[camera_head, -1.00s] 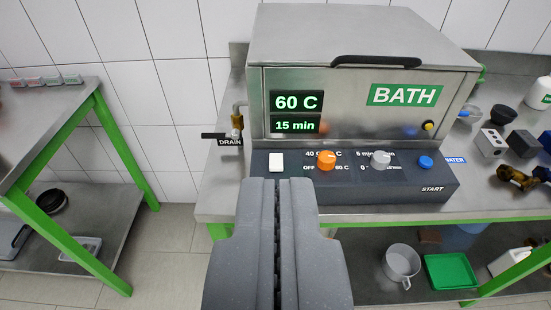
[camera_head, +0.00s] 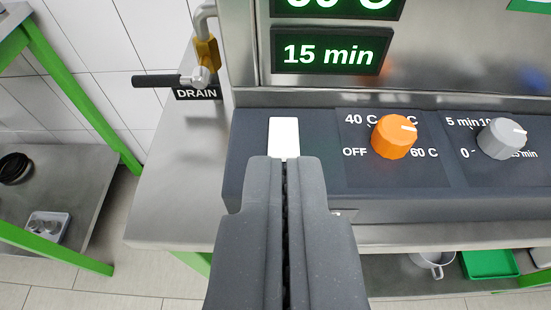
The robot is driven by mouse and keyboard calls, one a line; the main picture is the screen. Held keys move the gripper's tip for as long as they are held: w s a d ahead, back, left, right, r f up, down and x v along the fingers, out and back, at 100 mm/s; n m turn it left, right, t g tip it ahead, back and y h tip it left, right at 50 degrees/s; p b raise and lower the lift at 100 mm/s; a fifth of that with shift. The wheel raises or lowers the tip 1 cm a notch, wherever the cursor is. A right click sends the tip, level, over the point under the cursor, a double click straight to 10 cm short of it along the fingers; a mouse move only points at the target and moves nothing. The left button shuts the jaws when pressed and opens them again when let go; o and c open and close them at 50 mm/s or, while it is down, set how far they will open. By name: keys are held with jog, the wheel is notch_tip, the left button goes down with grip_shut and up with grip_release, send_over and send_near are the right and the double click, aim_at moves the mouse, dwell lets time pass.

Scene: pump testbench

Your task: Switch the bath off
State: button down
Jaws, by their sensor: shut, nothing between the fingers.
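The bath (camera_head: 420,68) is a steel box with a dark control panel (camera_head: 345,205) along its front. A white rocker switch (camera_head: 284,138) sits at the panel's left. An orange knob (camera_head: 393,137) is right of it, with OFF, 40 C and 60 C printed around it; its white mark points right, toward the upper right label. A grey knob (camera_head: 501,138) with minute labels is farther right. A green display (camera_head: 330,51) reads 15 min. My gripper (camera_head: 285,160) is shut and empty, its tips just below the white switch in the picture; I cannot tell whether they touch it.
A drain valve with a black lever (camera_head: 157,81) and brass body (camera_head: 207,53) is left of the bath. The steel bench top (camera_head: 165,205) is clear at the left. A pot (camera_head: 432,262) and green tray (camera_head: 492,263) are on the shelf below.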

jog(key=shift+w+f, duration=0.1)
jog(key=shift+f, duration=0.3)
jog(key=shift+w, duration=0.1)
jog(key=b, duration=0.2)
send_over(284, 138)
jog(key=s, duration=0.2)
notch_tip(284, 138, down, 4)
jog(key=shift+s+a, duration=0.1)
jog(key=shift+a, duration=0.05)
jog(key=shift+s+f, duration=0.2)
jog(key=shift+f, duration=0.75)
jog(key=shift+s+f, duration=0.15)
jog(key=shift+f, duration=0.75)
jog(key=shift+a, duration=0.1)
